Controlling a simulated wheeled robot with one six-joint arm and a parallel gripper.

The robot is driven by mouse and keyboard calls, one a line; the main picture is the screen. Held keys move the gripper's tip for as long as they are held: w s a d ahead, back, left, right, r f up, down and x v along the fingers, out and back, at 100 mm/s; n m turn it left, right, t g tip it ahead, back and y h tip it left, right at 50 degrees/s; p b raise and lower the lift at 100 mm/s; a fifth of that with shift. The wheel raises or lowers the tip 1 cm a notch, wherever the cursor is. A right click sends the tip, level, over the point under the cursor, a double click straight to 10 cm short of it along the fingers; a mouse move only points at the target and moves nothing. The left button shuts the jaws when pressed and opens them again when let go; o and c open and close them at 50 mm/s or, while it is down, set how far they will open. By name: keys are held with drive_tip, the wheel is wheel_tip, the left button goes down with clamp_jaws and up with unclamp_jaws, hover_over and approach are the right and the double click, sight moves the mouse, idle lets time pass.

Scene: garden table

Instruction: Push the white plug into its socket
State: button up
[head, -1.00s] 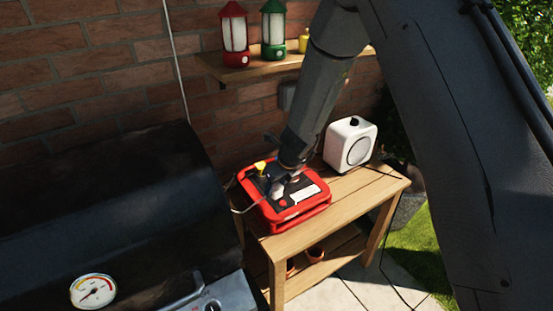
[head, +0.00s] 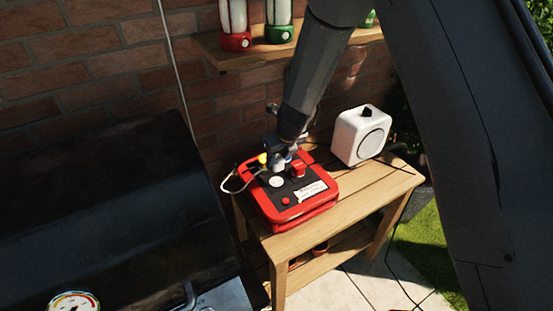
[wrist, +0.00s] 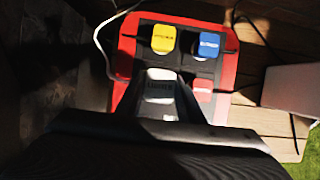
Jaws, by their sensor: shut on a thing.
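The white plug (wrist: 160,85) is between my gripper's fingers (wrist: 158,100) in the wrist view, its top facing the camera. In the head view my gripper (head: 283,157) is over the back part of the red power box (head: 318,208), and the plug is hard to make out. The box has a black panel. A pale round spot (head: 277,181), perhaps the white socket, shows bare on it; whether the plug touches the panel I cannot tell. A yellow plug (wrist: 164,38), a blue plug (wrist: 207,45) and a red plug (wrist: 202,88) stand on the panel.
The box sits on a wooden table (head: 350,205). A white radio (head: 361,135) stands to its right, a black grill (head: 110,205) to its left. A pale cable (head: 232,181) loops at the box's left side. A shelf with lanterns (head: 236,35) is on the brick wall behind.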

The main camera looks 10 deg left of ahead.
sight(280, 167)
drive_tip(key=shift+f+b, duration=2.9)
drive_tip(key=shift+b, duration=0.9)
drive_tip(key=shift+f+b, duration=0.55)
idle(0.3)
drive_tip(key=o, duration=1.1)
drive_tip(key=p+v, duration=0.3)
drive_tip(key=v, duration=0.5)
drive_tip(key=shift+a, duration=0.1)
